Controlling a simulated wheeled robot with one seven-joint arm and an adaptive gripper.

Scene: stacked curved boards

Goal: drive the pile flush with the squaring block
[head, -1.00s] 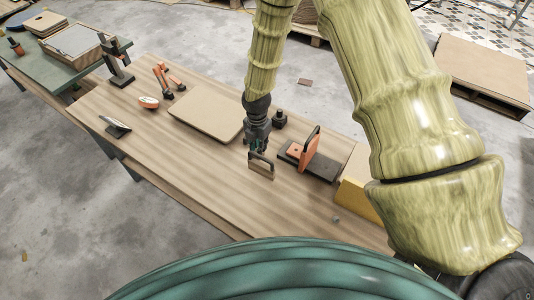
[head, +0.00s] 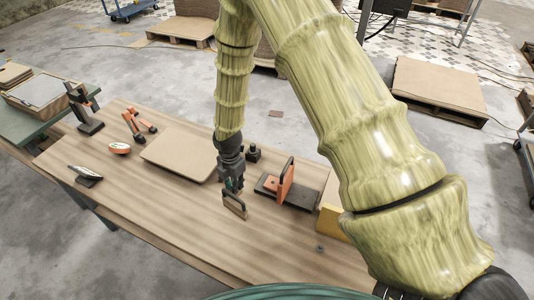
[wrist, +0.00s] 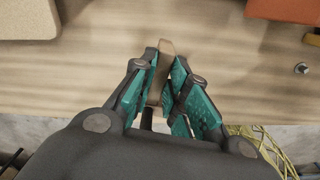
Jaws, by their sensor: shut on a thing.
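The pile looks like a low tan stack of boards with rounded corners (head: 180,155), flat on the table. Its corner also shows at the top left of the wrist view (wrist: 25,18). My gripper (head: 231,187) is shut on a small wooden block with a dark frame or handle (head: 235,208), which I take as the squaring block. In the wrist view a brown edge of it (wrist: 164,60) stands between the teal finger pads. The block is upright, to the right of and nearer than the pile, apart from it. I cannot tell whether it touches the table.
An orange upright plate (head: 287,180) on a dark base stands right of my gripper, with a yellow piece (head: 331,222) beyond. A small black object (head: 253,153) is behind. Orange-handled tools (head: 137,125) and a red-white oval item (head: 120,148) lie left. The table's front middle is clear.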

